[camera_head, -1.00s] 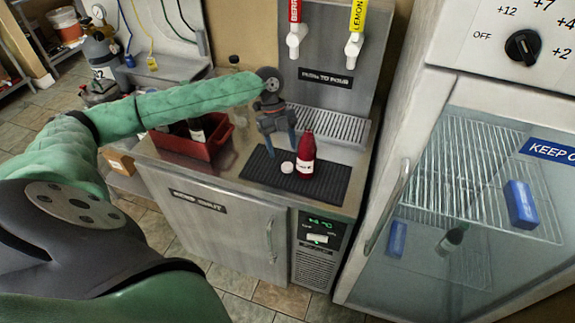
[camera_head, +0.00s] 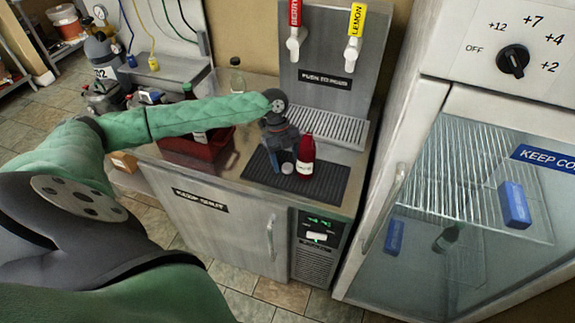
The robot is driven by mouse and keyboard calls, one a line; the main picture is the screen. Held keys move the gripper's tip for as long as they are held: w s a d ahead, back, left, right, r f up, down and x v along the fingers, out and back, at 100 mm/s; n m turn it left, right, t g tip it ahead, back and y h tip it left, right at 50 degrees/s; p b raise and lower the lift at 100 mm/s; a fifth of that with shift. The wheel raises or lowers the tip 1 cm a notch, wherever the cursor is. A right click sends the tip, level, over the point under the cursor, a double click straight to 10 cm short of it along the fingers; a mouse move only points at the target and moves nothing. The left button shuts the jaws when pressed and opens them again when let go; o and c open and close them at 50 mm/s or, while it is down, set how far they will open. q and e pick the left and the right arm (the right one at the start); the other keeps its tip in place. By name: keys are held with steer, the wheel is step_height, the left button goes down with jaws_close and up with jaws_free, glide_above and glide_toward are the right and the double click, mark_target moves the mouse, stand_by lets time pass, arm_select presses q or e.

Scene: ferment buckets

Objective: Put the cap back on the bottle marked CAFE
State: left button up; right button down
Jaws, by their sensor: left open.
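A dark red bottle (camera_head: 306,157) with a pale label stands upright on the black mat on the counter. The writing on its label is too small to read, so I cannot tell whether it says CAFE. A small white cap (camera_head: 287,168) lies on the mat just left of the bottle's base. My left gripper (camera_head: 283,163) points down, open, with its fingers at the cap and close beside the bottle. I cannot tell whether the fingers touch the cap. My right gripper is not in view.
Behind the mat stands a dispenser (camera_head: 325,77) with two taps and a drip grille. A red crate (camera_head: 187,158) holding bottles is at the left, partly behind my arm. A clear bottle (camera_head: 237,75) stands behind. A glass-door fridge (camera_head: 470,210) is at the right.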

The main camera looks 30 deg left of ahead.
mark_target(286, 164)
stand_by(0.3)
arm_select(q)
steer(key=c, duration=1)
steer(key=shift+c, duration=0.2)
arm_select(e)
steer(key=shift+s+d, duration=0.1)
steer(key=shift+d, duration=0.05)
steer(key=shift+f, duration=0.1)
